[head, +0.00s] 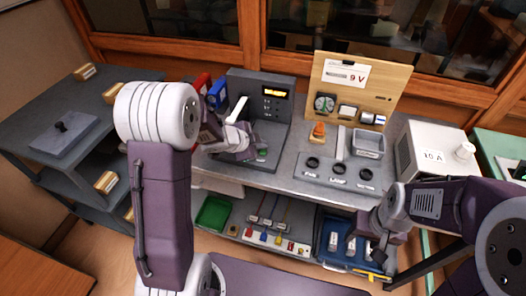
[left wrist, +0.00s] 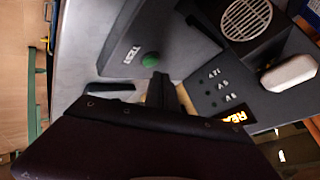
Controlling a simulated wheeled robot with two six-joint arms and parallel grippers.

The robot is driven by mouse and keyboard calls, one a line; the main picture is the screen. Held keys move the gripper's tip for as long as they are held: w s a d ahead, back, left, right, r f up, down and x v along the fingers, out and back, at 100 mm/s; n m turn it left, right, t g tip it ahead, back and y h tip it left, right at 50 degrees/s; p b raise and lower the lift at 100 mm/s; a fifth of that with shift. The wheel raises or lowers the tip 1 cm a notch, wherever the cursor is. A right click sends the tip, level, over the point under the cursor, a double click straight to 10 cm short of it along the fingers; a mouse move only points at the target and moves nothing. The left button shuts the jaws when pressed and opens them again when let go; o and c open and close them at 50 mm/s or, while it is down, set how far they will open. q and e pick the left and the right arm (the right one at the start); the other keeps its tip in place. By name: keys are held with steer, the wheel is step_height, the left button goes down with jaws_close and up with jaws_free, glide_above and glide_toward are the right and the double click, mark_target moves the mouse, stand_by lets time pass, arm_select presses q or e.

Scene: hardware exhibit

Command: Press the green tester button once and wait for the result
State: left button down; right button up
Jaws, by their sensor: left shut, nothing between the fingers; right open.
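The dark grey tester (head: 262,98) stands at the back of the counter with a lit orange display (head: 275,92). Its green button (head: 262,152) sits on the low front part. In the left wrist view the green button (left wrist: 150,60) lies beside the word TEST, just beyond my fingertips. My left gripper (head: 250,155) is shut and empty, close beside the button; a small gap shows in the wrist view, and contact is not visible. The display (left wrist: 236,117) there is partly cut off by the gripper. My right gripper (head: 378,248) is low at the right, by the blue bin, its fingers hard to make out.
A wooden board marked 9 V (head: 345,75) stands right of the tester. A panel with three round sockets (head: 338,178) and a grey tray (head: 368,143) are in front of it. A white 10 A box (head: 430,150) stands at right. Blue and red items are behind my left arm.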

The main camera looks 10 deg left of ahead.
mark_target(261, 153)
arm_select(q)
steer(key=shift+f, duration=0.1)
stand_by(0.3)
steer(key=shift+f+b, duration=0.3)
steer(key=shift+f, duration=0.05)
steer(key=shift+f+b, duration=0.3)
steer(key=shift+f, duration=0.1)
stand_by(0.6)
steer(key=shift+r+p, duration=0.85)
steer(key=shift+p, duration=0.1)
step_height(261, 153, up, 5)
steer(key=p, duration=0.5)
steer(key=shift+r+p, duration=0.1)
steer(key=shift+p, duration=0.2)
